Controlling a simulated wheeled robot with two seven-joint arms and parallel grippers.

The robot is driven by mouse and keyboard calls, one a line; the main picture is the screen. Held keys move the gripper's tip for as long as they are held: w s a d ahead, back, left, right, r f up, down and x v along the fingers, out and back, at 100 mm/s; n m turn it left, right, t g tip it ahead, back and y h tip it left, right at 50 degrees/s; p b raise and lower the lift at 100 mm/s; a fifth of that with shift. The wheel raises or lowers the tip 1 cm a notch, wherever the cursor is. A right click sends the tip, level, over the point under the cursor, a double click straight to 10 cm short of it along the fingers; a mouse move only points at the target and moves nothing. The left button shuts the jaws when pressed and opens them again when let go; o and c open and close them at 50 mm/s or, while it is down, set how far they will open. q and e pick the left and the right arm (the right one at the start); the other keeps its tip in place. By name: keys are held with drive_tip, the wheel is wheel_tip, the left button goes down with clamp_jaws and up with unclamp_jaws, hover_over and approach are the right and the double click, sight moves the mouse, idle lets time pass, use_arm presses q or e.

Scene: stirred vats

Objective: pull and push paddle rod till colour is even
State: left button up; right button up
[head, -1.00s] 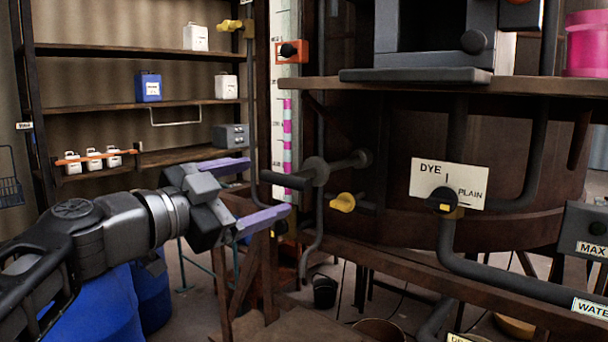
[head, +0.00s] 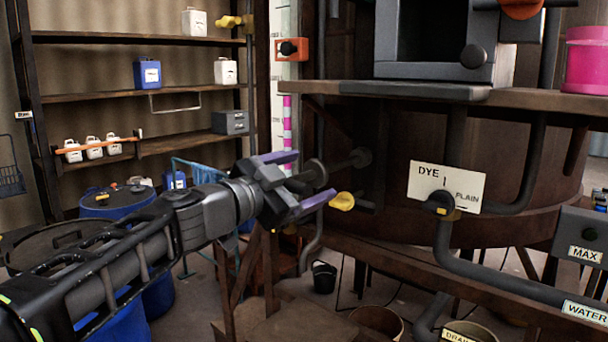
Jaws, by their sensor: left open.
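The paddle rod (head: 340,164) is a dark horizontal bar with a round collar, running into the side of the big brown vat (head: 450,226). My left gripper (head: 313,176) is open at the rod's outer end, with its two purple-lined fingers on either side of it, one above and one below. The rod's dark grip end is mostly hidden by the gripper, and I cannot tell whether the fingers touch it. A sight gauge (head: 287,120) left of the vat shows separate bands of magenta and pale colour. My right gripper is not in view.
A yellow-handled valve (head: 342,201) sits close to my lower finger. A DYE/PLAIN selector plate (head: 446,187) is further right. A wooden ledge (head: 540,99) runs above. Shelves (head: 110,95) stand at the left, blue drums (head: 118,202) below them.

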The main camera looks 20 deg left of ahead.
use_arm(q)
clamp_jaws()
idle(0.8)
